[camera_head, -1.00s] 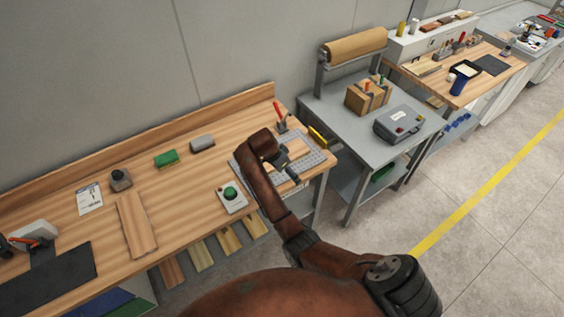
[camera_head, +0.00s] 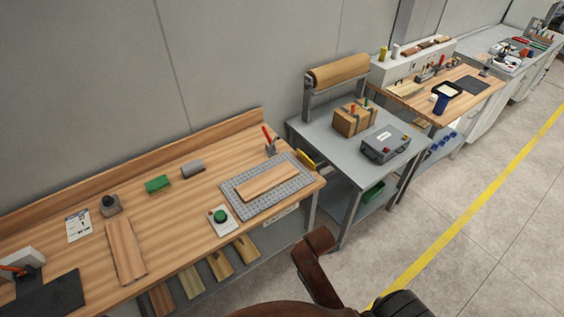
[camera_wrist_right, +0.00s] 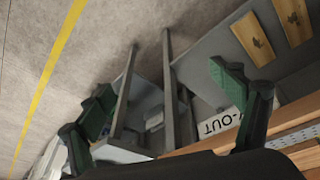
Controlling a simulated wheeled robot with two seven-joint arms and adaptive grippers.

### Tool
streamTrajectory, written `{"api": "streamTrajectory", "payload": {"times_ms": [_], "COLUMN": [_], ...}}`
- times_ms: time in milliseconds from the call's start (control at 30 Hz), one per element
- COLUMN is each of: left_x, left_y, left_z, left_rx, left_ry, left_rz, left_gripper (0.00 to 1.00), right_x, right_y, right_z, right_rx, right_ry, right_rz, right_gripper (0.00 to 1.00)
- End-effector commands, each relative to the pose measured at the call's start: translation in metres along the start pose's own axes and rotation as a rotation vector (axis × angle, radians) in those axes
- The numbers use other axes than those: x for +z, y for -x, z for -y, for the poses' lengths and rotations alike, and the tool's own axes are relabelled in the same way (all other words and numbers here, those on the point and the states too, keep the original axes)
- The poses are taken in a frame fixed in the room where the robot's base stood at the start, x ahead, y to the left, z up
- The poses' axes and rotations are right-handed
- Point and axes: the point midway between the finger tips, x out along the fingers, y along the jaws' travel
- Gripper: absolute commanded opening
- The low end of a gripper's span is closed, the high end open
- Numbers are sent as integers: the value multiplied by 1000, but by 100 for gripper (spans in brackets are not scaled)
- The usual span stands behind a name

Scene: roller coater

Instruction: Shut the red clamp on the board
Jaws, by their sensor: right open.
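The red-handled clamp (camera_head: 268,135) stands at the back edge of the grey perforated plate (camera_head: 233,197) in the head view. Its red handle points up, leaning a little to the left. The wooden board (camera_head: 267,183) lies flat on the plate, in front of the clamp. Whether the clamp touches the board is too small to tell. My right gripper shows in the wrist view (camera_wrist_right: 165,100), its green-padded fingers wide apart with nothing between them. It is off the bench's front side, away from the clamp. My left gripper is not in view.
A green button box (camera_head: 221,219) sits left of the plate on the wooden bench (camera_head: 180,220). A yellow object (camera_head: 306,160) is at the bench's right end. A grey table (camera_head: 335,150) with a roll and toolbox (camera_head: 386,145) stands beyond a narrow gap. Floor in front is clear.

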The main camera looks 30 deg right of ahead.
Motion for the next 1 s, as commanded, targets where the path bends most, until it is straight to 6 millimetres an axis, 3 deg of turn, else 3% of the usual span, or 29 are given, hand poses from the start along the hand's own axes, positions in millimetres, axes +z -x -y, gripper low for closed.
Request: {"api": "streamTrajectory", "payload": {"times_ms": [33, 267, 467, 600, 1000], "left_x": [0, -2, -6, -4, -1], "left_y": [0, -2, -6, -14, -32], "left_z": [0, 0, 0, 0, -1], "left_rx": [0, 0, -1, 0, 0], "left_ry": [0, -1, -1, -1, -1], "left_rz": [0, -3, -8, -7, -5], "left_gripper": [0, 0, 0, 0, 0], "right_x": [14, 54, 90, 120, 173], "right_y": [2, 9, 0, -36, -159], "right_z": [-5, -15, -18, -12, 2], "right_rx": [-12, -65, -110, -143, -164], "right_ry": [42, 215, 350, 440, 497], "right_rz": [1, -12, -16, -10, 30], "right_gripper": [86, 86, 86, 86, 86]}}
